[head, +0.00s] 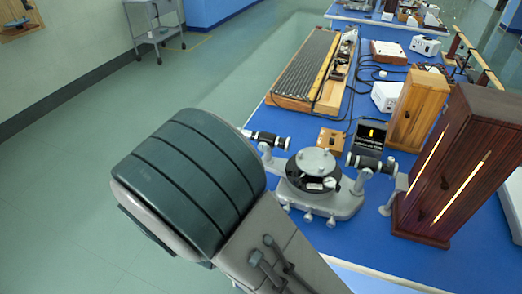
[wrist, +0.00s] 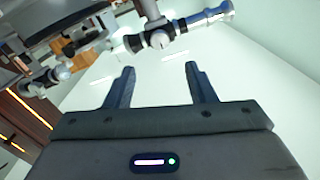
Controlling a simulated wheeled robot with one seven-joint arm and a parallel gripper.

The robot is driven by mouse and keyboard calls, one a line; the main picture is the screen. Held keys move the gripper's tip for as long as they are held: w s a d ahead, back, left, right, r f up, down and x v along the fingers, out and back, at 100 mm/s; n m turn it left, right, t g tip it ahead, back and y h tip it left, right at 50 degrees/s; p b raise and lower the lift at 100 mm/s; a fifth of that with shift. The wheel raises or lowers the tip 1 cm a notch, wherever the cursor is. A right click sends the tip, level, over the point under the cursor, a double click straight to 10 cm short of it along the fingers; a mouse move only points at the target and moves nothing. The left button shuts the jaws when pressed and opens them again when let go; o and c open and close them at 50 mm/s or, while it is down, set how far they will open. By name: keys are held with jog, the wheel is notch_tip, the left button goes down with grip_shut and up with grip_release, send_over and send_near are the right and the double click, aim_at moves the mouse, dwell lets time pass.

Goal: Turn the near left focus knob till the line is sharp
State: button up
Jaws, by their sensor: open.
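A grey spectrometer (head: 345,203) with a round black table stands on the blue bench. A black-and-silver tube (head: 268,138) sticks out on its left, and another black tube (head: 370,163) is on its right. The left focus knob is too small to make out for certain. A small dark screen (head: 371,134) behind shows a short, thick yellow bar. In the wrist view, my gripper (wrist: 160,68) is open with nothing between its two fingers. A silver-and-black tube (wrist: 182,29) lies beyond the fingertips, apart from them. My gripper is hidden in the head view.
A dark red wooden cabinet (head: 455,170) with glowing slits stands right of the spectrometer, a lighter wooden box (head: 417,110) behind it. A long ribbed wooden board (head: 308,66) lies farther back. The floor (head: 90,170) at left is clear.

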jog(key=p+x, duration=0.1)
jog(key=x, duration=0.9)
jog(key=shift+c, duration=0.3)
jog(key=shift+f, duration=0.1)
jog(key=c, duration=0.9)
